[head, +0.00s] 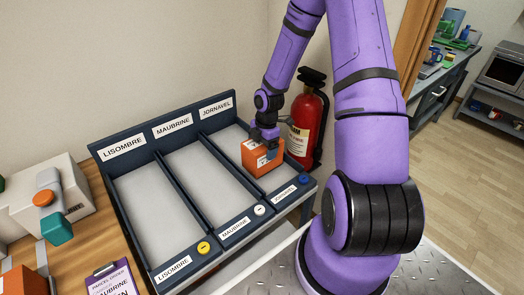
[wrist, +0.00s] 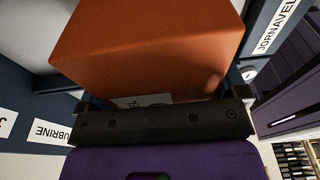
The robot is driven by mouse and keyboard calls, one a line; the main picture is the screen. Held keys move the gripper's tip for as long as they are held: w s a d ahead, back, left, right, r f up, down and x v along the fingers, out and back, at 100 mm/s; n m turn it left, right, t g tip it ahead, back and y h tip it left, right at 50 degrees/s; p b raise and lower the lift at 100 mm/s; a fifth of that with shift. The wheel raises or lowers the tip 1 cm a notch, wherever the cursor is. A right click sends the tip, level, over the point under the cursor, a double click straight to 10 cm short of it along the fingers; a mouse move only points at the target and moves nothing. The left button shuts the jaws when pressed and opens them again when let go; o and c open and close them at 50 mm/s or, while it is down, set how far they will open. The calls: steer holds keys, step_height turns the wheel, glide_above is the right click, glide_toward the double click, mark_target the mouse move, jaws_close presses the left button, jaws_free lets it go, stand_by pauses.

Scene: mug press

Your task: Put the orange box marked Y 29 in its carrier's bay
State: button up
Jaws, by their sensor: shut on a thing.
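An orange box (head: 257,160) is in my gripper (head: 266,140), at the front part of the Jornavel bay (head: 230,137), the right one of three. My gripper is shut on the box from above. I cannot tell whether the box touches the bay floor. In the wrist view the box (wrist: 150,50) fills the top middle, and a pale label on it is mostly hidden. Its mark cannot be read. The Maubrine bay (head: 200,178) and the Lisombre bay (head: 155,210) are empty.
A red fire extinguisher (head: 304,125) stands close behind my gripper, right of the rack. Another orange box (head: 22,282) sits at the bottom left, near a purple clipboard (head: 110,282) headed parcel order. A pale machine (head: 45,195) stands at the left.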

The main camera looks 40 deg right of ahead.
steer(key=shift+f, duration=0.85)
steer(key=shift+f, duration=0.15)
steer(key=o, duration=0.8)
